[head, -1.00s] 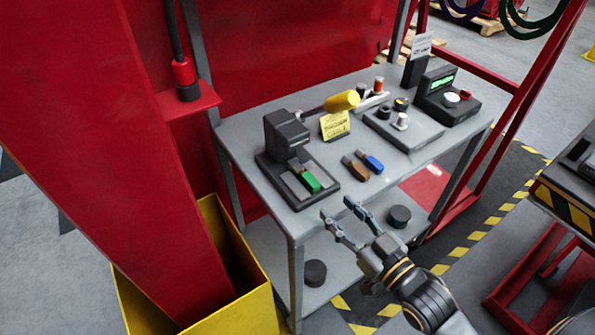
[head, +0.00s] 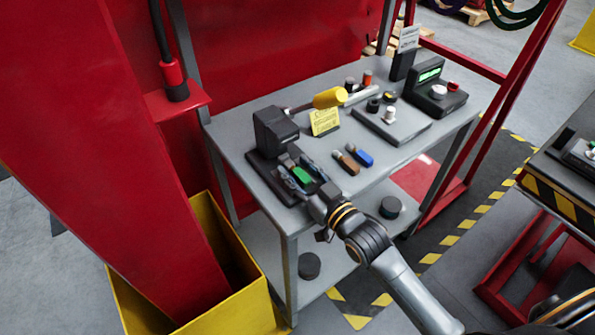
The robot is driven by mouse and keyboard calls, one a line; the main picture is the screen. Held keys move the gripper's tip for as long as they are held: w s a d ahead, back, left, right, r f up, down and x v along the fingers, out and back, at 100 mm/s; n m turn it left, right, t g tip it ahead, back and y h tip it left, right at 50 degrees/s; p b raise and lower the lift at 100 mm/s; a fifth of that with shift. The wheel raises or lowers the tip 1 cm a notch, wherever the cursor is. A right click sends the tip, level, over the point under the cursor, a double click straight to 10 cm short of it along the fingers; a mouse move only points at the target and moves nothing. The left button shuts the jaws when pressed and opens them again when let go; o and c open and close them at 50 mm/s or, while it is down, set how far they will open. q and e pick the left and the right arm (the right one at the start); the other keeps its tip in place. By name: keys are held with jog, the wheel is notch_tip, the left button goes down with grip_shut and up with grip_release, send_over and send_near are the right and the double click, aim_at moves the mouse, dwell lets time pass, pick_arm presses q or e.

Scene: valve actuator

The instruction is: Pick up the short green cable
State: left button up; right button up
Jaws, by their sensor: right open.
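A short green piece (head: 302,175), the only small green part on the grey table (head: 228,133), lies on the base of a black press-like device (head: 273,132). My right gripper (head: 299,169) reaches in from the lower right. Its open fingers are at the green piece, one on either side, and partly hide it; I cannot tell if they touch it. My left gripper is not in view.
A brown piece (head: 346,163) and a blue piece (head: 360,155) lie right of the device. A grey plate with knobs (head: 405,128) is farther right. Dark green cable loops (head: 515,14) hang top right.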

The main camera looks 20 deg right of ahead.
grip_shut()
jog(key=shift+r, duration=0.15)
